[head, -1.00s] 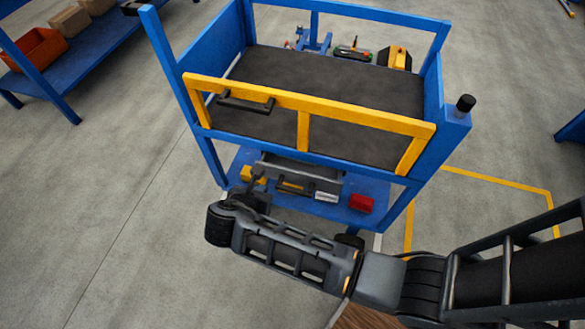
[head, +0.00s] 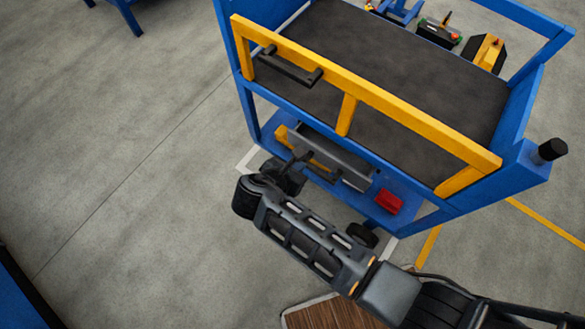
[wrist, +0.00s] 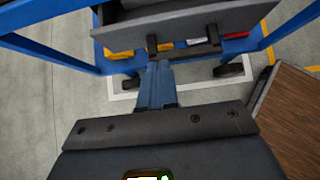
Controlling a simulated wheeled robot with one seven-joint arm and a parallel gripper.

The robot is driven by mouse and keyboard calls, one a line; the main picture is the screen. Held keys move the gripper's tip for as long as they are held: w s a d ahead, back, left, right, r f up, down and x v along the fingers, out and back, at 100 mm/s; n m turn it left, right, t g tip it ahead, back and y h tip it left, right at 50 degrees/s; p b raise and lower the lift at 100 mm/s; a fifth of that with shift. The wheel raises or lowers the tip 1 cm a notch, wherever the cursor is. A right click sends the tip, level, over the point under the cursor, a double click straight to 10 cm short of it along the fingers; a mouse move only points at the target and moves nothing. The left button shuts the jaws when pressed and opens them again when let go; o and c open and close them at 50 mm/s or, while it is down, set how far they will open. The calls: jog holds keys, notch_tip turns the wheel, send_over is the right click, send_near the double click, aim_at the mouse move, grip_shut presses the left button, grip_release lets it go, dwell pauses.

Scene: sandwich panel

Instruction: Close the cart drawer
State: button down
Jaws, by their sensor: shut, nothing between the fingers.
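The blue cart (head: 400,165) has a grey drawer (head: 335,155) below its top deck. The drawer's front and dark bar handle (wrist: 186,50) show at the top of the wrist view. The drawer juts out a little under the front rail; how far is hard to tell. My gripper (wrist: 159,68) is shut and empty, its fingertips just short of the handle, near its left bracket. In the head view my gripper (head: 296,160) is partly lost against the dark handle, so I cannot tell whether they touch.
A yellow gate frame (head: 348,112) with a black handle spans the cart's front above the drawer. A red box (head: 388,201) sits on the lower shelf. A brown wooden surface (wrist: 292,115) stands at the right of the wrist view. Open floor (head: 130,150) lies to the left.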

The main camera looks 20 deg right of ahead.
aim_at(318, 146)
jog(key=w+d+f, duration=0.1)
jog(key=d, duration=0.1)
jog(key=w+d+f, duration=0.1)
jog(key=w+d, duration=0.1)
jog(key=shift+f, duration=0.2)
jog(key=shift+w+d, duration=0.4)
jog(key=shift+d, duration=0.2)
jog(key=shift+w+d, duration=0.8)
jog(key=shift+d, duration=0.25)
